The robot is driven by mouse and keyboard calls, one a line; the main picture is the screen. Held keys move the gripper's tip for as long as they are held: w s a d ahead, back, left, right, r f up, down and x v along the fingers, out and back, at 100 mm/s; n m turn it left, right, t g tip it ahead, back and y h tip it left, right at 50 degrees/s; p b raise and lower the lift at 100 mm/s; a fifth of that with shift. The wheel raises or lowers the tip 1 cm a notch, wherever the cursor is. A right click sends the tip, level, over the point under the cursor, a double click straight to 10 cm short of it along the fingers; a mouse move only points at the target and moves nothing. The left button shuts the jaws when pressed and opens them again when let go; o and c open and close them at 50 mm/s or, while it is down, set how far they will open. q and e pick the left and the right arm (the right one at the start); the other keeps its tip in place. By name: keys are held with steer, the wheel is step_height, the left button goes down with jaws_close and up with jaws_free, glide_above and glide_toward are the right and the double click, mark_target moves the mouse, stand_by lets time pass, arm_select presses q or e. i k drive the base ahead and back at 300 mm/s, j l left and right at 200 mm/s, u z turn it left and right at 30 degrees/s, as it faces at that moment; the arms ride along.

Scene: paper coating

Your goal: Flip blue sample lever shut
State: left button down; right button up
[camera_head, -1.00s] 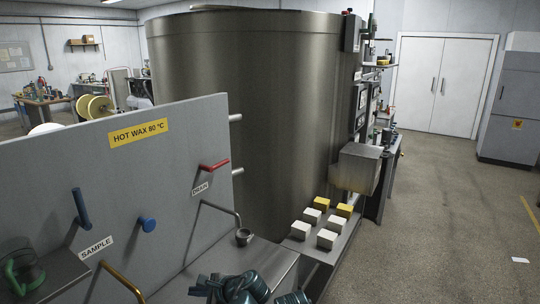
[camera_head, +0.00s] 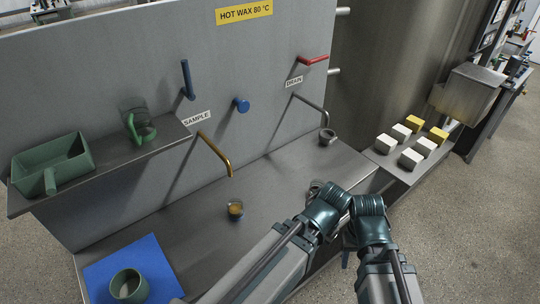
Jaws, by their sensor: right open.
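The blue sample lever (camera_head: 187,80) is a slim bar on the grey panel (camera_head: 290,45), standing nearly upright above the SAMPLE label (camera_head: 197,118). A brass spout (camera_head: 217,152) bends down below the label. A small cup with amber contents (camera_head: 236,211) stands on the bench near the spout's outlet. My right gripper (camera_head: 347,248) shows only in part among dark teal arm links at the lower middle. It is open and well away from the lever. Its fingertips are hard to make out. I cannot make out my left gripper in this view.
A blue knob (camera_head: 241,104) and red drain lever (camera_head: 313,60) project from the panel. A green cup (camera_head: 128,286) stands on a blue mat (camera_head: 150,252). Several blocks (camera_head: 410,158) sit at right.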

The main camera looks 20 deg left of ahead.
mark_target(188, 90)
steer(key=l+u, duration=0.1)
steer(key=u, duration=1.25)
